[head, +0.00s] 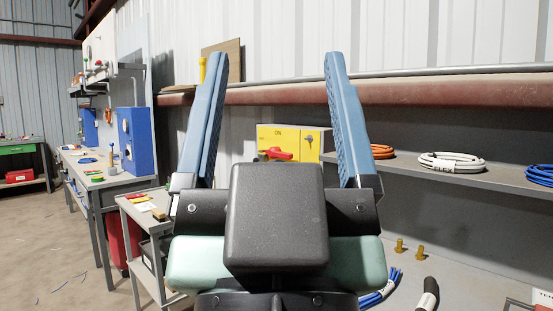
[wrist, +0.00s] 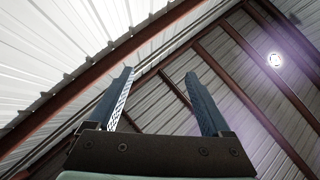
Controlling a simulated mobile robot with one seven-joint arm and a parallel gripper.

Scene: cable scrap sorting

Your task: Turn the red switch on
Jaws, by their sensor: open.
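The red switch (head: 275,154) is a red handle on the front of a yellow box (head: 312,144) marked "ON", which stands behind my gripper near the shelf. The lower part of the box is hidden by my gripper's body. My gripper (head: 278,68) points upward in the head view, its two blue fingers wide apart and empty. The fingers frame the yellow box from in front and do not appear to touch it. In the wrist view, my gripper (wrist: 158,75) shows open against the roof, with no switch in sight.
A grey shelf (head: 510,180) at the right holds orange (head: 381,151), white (head: 452,162) and blue (head: 541,174) cable coils. Below it lie blue cables (head: 382,290) and two brass pieces (head: 410,248). Workbenches and a blue panel (head: 137,140) stand at the left. The floor (head: 50,240) at far left is mostly clear.

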